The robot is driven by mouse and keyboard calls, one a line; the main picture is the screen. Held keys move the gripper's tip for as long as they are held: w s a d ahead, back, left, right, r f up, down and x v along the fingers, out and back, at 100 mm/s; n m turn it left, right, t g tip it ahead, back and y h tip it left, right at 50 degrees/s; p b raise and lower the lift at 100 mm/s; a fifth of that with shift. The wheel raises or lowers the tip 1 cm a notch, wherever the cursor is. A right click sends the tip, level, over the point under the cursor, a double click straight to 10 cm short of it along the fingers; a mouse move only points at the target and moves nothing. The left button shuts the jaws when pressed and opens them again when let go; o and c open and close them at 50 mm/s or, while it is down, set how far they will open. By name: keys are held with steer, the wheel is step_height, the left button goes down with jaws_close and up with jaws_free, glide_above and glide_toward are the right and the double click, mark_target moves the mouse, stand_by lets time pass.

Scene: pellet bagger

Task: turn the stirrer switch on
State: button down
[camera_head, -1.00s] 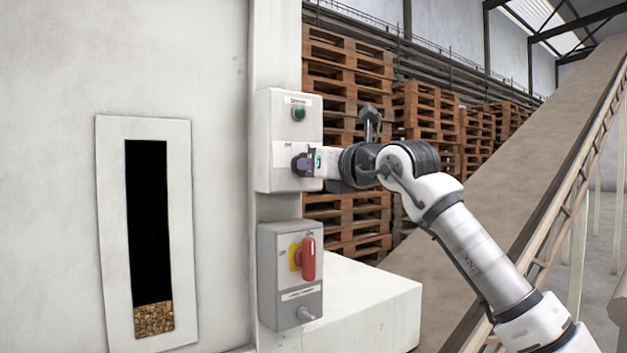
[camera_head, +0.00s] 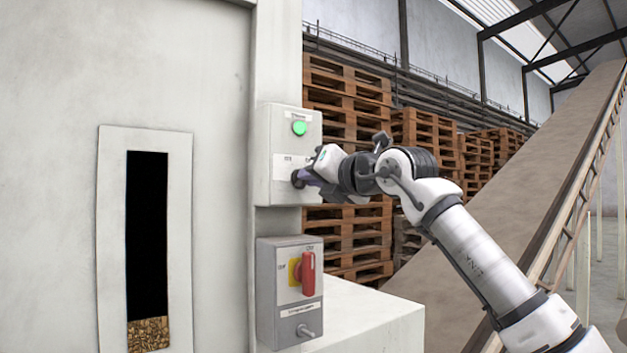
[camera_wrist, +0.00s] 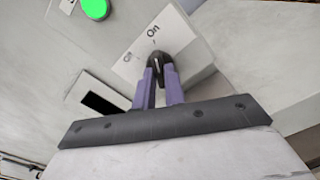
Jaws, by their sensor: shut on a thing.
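The stirrer switch is a black knob (camera_wrist: 160,68) on a white control box (camera_head: 262,150). In the wrist view its plate is marked Off and On, and the knob's tip points toward On. My gripper (camera_wrist: 158,88) is shut on the knob, with a purple finger on each side of it. In the head view my gripper (camera_head: 302,178) meets the lower part of the box from the right and hides most of the knob. A green lamp (camera_head: 299,128) above the switch is lit bright, and it also shows in the wrist view (camera_wrist: 95,8).
A grey box (camera_head: 268,300) with a red handle (camera_head: 307,274) on a yellow plate and a small toggle sits below. A narrow window (camera_head: 148,240) shows pellets at its bottom. Pallets (camera_head: 345,120) and a sloping conveyor (camera_head: 520,190) stand behind my arm.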

steer(key=shift+r, duration=0.1)
steer(key=c, duration=1.5)
jaws_free()
steer(key=shift+o, duration=0.2)
steer(key=shift+s+d, duration=0.1)
steer(key=b+v, duration=0.4)
steer(key=v, duration=0.9)
steer(key=shift+s, duration=0.25)
steer(key=shift+d, duration=0.15)
